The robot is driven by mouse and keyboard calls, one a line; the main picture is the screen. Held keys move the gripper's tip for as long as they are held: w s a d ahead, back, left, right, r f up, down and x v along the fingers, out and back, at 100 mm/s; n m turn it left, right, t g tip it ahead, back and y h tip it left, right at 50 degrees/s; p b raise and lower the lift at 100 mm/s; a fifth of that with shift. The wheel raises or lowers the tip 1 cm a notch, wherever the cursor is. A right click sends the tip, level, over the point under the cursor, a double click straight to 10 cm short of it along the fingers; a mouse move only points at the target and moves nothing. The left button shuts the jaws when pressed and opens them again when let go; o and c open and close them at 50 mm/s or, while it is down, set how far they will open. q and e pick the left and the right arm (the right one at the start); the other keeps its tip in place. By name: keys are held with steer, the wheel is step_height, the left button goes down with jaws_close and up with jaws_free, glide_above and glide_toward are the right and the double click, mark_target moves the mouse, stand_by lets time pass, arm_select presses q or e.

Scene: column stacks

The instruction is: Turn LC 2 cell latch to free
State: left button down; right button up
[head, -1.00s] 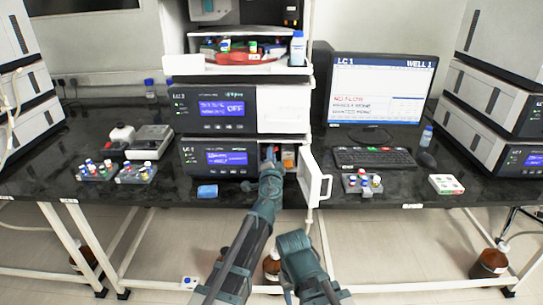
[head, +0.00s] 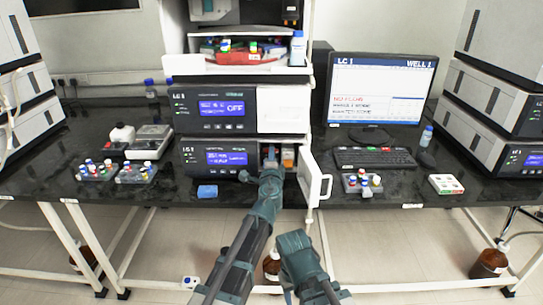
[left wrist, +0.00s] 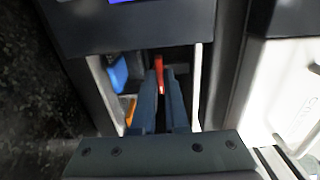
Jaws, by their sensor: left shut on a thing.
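The lower module (head: 217,159) of the middle stack has its white door (head: 316,181) swung open to the right. My left gripper (head: 271,160) reaches into the open compartment on the right of this module. In the left wrist view, its two dark fingers (left wrist: 162,95) are shut on the red latch (left wrist: 159,68), which stands upright between them. The gripper hides most of the latch, and it does not show clearly in the head view. My right gripper (head: 296,243) is low in front of the bench, apart from everything; its jaws do not show clearly.
Blue and orange parts (left wrist: 119,74) sit left of the fingers inside the narrow compartment. A blue block (head: 207,191) lies on the bench before the module. Vial racks (head: 137,174) stand left; a keyboard (head: 374,158) and monitor (head: 380,90) stand right.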

arm_select(q)
steer(key=c, duration=0.9)
jaws_free()
steer(key=shift+c, duration=0.2)
